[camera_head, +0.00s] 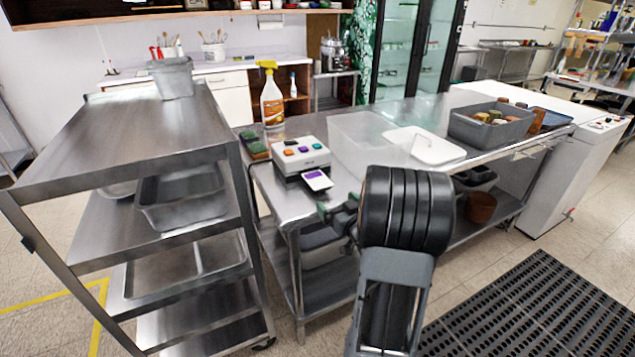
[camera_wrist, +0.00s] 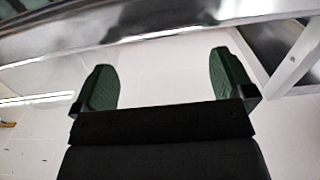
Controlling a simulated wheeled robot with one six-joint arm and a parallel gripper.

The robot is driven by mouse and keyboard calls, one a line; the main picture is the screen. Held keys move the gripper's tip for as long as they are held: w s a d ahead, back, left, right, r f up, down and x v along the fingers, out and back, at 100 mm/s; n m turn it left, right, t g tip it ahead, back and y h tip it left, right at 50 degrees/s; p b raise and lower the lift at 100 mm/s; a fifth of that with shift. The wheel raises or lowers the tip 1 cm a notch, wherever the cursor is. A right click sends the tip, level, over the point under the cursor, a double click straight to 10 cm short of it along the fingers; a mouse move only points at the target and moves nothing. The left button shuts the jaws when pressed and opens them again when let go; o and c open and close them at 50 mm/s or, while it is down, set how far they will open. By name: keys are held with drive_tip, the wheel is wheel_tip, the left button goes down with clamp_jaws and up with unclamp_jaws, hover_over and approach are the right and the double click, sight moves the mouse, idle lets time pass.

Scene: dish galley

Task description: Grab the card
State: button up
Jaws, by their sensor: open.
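A small white card with a purple patch (camera_head: 317,180) sticks out at the front of a white box with coloured buttons (camera_head: 300,155), near the front left of the steel table. I cannot tell how far it sits in the box. My gripper (camera_head: 338,208) is just in front of the table edge, below and a little right of the card, partly hidden by my own arm. In the wrist view, my gripper (camera_wrist: 162,85) shows two green fingers spread apart with nothing between them. The card is not visible in the wrist view.
A steel rack (camera_head: 130,150) with grey tubs stands left. On the steel table are a spray bottle (camera_head: 271,98), green sponges (camera_head: 254,146), a clear bin (camera_head: 365,145), a white lid (camera_head: 425,146) and a grey tub of cups (camera_head: 490,128). A black mat (camera_head: 540,310) lies right.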

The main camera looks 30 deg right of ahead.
sight(322, 185)
drive_tip(key=w, duration=0.4)
drive_tip(key=shift+w+d, duration=0.25)
drive_tip(key=shift+d, duration=0.05)
drive_tip(key=shift+w+d+r+p, duration=0.15)
drive_tip(key=shift+w+d+p, duration=0.05)
drive_tip(key=shift+w, duration=1.1)
drive_tip(key=shift+w+d+r+p, duration=0.15)
drive_tip(key=shift+w, duration=1.15)
drive_tip(key=c, duration=0.9)
